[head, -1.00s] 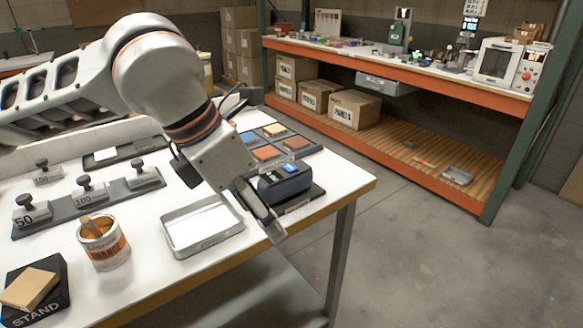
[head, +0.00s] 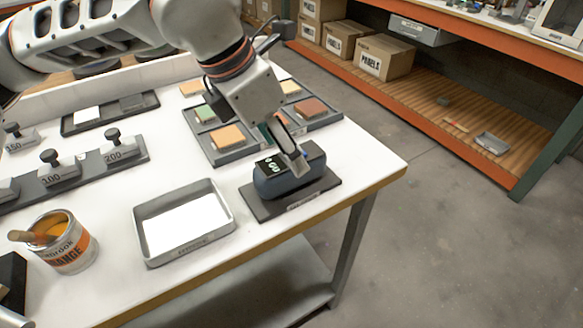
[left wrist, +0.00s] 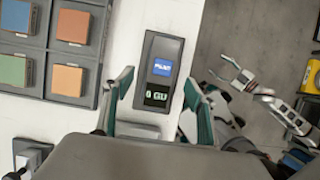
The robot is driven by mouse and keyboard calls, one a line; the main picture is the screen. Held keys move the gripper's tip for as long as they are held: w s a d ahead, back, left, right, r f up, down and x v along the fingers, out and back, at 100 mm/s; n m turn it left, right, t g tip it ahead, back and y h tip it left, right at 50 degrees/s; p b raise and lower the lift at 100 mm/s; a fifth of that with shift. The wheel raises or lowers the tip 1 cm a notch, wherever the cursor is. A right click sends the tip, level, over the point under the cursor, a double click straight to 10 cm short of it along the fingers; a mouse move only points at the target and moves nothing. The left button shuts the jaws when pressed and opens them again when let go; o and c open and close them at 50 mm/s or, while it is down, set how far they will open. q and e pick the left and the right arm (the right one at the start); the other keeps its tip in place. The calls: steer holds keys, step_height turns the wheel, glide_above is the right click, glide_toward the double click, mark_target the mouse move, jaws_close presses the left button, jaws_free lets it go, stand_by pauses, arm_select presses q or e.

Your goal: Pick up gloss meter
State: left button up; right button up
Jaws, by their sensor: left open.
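The gloss meter (head: 275,187) is a dark blue-grey box with a small screen. It sits on a black mat (head: 322,188) near the table's front right corner. My left gripper (head: 292,160) is over it, pointing down. In the left wrist view the gloss meter (left wrist: 160,60) shows a blue label and a display, and lies between the two spread fingers of my left gripper (left wrist: 159,80). The fingers are open, one on each side; contact cannot be told. My right gripper (left wrist: 222,70) shows over the floor at right, fingers apart and empty.
A grey tray (head: 228,205) with a white sheet lies left of the meter. Colour tiles in a dark rack (head: 240,148) lie behind it. An orange paint can (head: 82,252) and weights (head: 60,170) stand farther left. The table edge is close on the right.

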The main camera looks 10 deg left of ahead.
arm_select(q)
steer(key=x, duration=0.4)
steer(key=shift+s+b, duration=0.2)
steer(key=shift+b, duration=0.1)
steer(key=shift+w+d+f, duration=0.1)
steer(key=shift+w+f, duration=0.1)
steer(key=shift+f, duration=0.2)
steer(key=shift+r, duration=0.1)
steer(key=c, duration=1.5)
steer(key=shift+c, duration=0.3)
steer(key=shift+r, duration=0.1)
